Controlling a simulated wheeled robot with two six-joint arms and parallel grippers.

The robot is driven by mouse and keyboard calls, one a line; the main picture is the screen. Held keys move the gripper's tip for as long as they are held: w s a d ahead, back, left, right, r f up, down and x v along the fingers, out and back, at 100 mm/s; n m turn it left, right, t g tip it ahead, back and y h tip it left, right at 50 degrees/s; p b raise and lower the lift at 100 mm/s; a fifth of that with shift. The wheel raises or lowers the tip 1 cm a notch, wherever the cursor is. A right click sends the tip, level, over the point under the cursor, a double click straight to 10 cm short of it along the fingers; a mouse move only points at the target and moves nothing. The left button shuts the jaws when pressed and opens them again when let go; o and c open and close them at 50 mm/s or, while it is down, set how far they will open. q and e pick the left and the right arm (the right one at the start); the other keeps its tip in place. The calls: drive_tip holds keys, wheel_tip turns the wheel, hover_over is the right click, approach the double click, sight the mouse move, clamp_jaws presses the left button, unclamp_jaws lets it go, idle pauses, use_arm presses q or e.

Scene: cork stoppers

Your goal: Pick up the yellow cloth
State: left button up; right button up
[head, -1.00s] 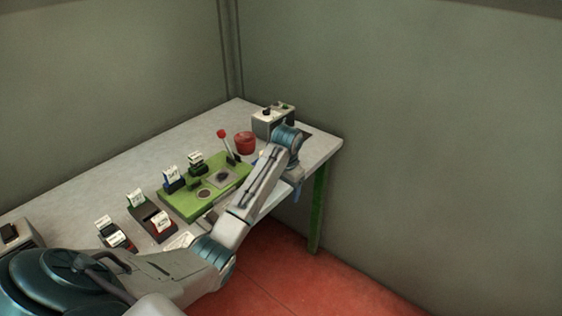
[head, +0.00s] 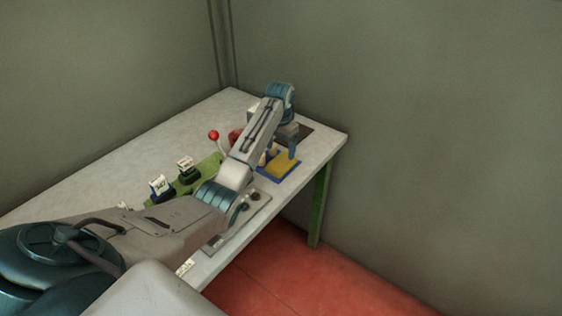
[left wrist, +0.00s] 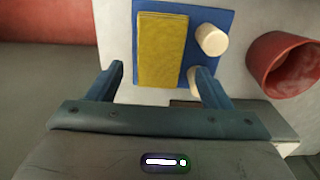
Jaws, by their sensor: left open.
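The yellow cloth (head: 284,167) lies flat and folded on a blue mat (head: 277,179) near the table's right end. In the left wrist view the cloth (left wrist: 162,48) is a tall rectangle on the blue mat (left wrist: 226,20). My left gripper (head: 281,149) is open and points down above the mat, beside the far edge of the cloth. In the left wrist view its fingers (left wrist: 157,70) stand apart on either side of the cloth's near end, holding nothing. Two pale cork stoppers, one clear (left wrist: 208,38) and one partly behind a finger (left wrist: 194,76), are right of the cloth. My right gripper is out of view.
A red pot (left wrist: 283,64) stands right of the mat in the left wrist view. On the table (head: 130,165), a green board (head: 207,167), a red-knobbed lever (head: 214,135) and labelled holders are partly hidden by my left arm. A grey box is behind the gripper.

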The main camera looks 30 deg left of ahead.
sight(280, 162)
use_arm(q)
drive_tip(key=shift+a+f+p, duration=0.15)
drive_tip(key=shift+f+p, duration=0.2)
drive_tip(key=shift+f, duration=0.5)
wheel_tip(280, 162, down, 4)
drive_tip(key=shift+s+r+p, duration=0.1)
drive_tip(key=shift+r+p, duration=0.05)
drive_tip(key=shift+p, duration=0.7)
drive_tip(key=shift+f, duration=0.45)
drive_tip(key=shift+c, duration=0.2)
drive_tip(key=c, duration=0.7)
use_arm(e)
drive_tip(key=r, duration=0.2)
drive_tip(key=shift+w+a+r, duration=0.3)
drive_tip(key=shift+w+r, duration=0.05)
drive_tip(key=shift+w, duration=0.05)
